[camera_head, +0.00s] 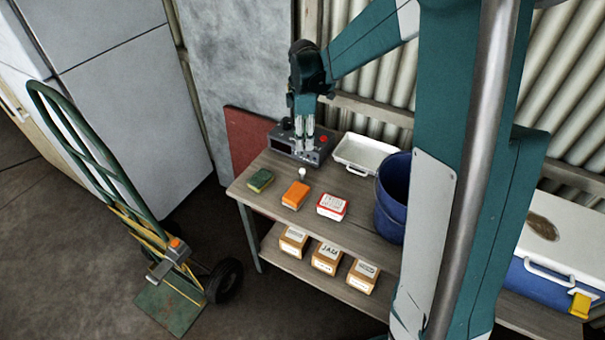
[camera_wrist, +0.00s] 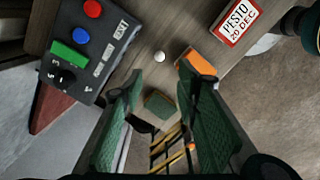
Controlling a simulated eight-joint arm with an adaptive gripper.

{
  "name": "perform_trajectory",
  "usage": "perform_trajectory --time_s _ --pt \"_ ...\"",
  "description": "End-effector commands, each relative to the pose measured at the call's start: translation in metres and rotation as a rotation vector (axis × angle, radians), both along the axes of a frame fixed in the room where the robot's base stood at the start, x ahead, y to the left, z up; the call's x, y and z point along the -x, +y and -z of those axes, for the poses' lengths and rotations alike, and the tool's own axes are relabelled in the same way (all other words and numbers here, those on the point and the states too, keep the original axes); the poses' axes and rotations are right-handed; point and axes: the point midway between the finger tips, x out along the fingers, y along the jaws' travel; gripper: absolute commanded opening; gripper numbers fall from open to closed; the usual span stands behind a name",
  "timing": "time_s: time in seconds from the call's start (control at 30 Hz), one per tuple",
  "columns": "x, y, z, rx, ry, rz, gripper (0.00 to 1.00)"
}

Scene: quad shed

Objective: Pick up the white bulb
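The white bulb (camera_head: 302,174) is a small round white thing on the wooden bench, between the grey control box and the orange block. It also shows in the wrist view (camera_wrist: 159,57), just beyond my fingertips and between their lines. My gripper (camera_head: 304,148) points down over the bench, in front of the control box and slightly above the bulb in the picture. In the wrist view my gripper's two green-padded fingers (camera_wrist: 160,78) stand apart with nothing held between them. The bulb looks clear of both fingers.
The control box (camera_wrist: 85,45) with coloured buttons stands close by. The orange block (camera_head: 296,194), green sponge (camera_head: 260,180) and pesto-labelled box (camera_head: 332,206) lie nearby. A white tray (camera_head: 347,153) and blue bin (camera_head: 390,215) stand to the right. Several labelled boxes sit on the lower shelf.

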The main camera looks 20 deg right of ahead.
Motion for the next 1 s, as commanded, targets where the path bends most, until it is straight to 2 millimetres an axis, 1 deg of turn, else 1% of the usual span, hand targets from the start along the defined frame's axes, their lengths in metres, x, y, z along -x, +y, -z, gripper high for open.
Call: perform_trajectory --time_s 0.03,0.1,0.2,0.3,0.4,0.53,0.87,1.0 --pt "-0.001 0.0 0.013 0.0 0.0 0.0 0.32" --pt "-0.001 0.0 0.033 0.0 0.0 0.0 0.32" --pt "-0.001 0.0 0.059 0.0 0.0 0.0 0.32" --pt "0.0 0.0 0.077 0.0 0.0 0.0 0.32" --pt "0.0 0.0 0.088 0.0 0.0 0.0 0.32" --pt "0.0 0.0 0.093 0.0 0.0 0.0 0.32" --pt "0.0 0.0 0.094 0.0 0.0 0.0 0.32" --pt "-0.001 0.0 0.102 0.0 0.0 0.0 0.32"
